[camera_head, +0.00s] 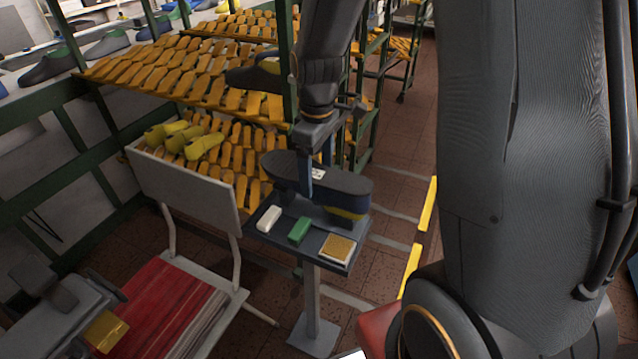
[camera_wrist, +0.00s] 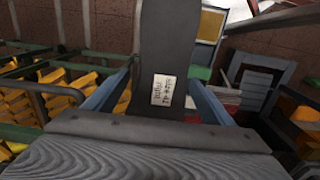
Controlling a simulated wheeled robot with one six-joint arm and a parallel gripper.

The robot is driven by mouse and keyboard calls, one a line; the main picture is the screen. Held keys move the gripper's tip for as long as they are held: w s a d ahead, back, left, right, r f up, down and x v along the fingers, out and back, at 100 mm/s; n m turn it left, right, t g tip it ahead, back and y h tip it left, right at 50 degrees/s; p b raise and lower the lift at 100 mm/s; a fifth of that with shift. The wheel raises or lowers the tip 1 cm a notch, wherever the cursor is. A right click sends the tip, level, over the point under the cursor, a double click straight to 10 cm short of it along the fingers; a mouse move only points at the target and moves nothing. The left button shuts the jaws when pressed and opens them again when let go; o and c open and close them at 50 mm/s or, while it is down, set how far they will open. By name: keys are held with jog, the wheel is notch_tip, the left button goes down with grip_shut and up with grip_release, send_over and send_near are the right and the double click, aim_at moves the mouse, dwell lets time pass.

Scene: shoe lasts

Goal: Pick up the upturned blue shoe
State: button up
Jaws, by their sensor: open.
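The upturned shoe (camera_head: 346,186) lies sole up on a small dark-topped stand (camera_head: 322,262). Its sole is dark grey, and blue and yellow show on its side below. The sole, with a white printed label on it, also fills the middle of the wrist view (camera_wrist: 162,55). My gripper (camera_head: 317,181) points down over the middle of the shoe, open. Its two blue fingers (camera_wrist: 158,92) stand on either side of the sole, the near one in front of the shoe's side. I cannot tell whether they touch it. The far fingertip is hidden.
A white block (camera_head: 268,218), a green block (camera_head: 299,230) and a tan-topped pad (camera_head: 338,248) lie on the stand's near side. A chair with a red seat (camera_head: 165,308) stands at left. Green racks with yellow shoe lasts (camera_head: 175,72) stand behind.

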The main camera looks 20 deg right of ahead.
jog(key=f, duration=0.1)
jog(key=f+p, duration=0.1)
jog(key=f, duration=0.1)
jog(key=shift+s+f, duration=0.3)
jog(key=shift+f, duration=0.05)
jog(key=shift+f+p, duration=0.35)
jog(key=shift+f, duration=0.45)
jog(key=c, duration=1.6)
jog(key=shift+w, duration=0.1)
jog(key=shift+c, duration=1)
jog(key=shift+r, duration=0.15)
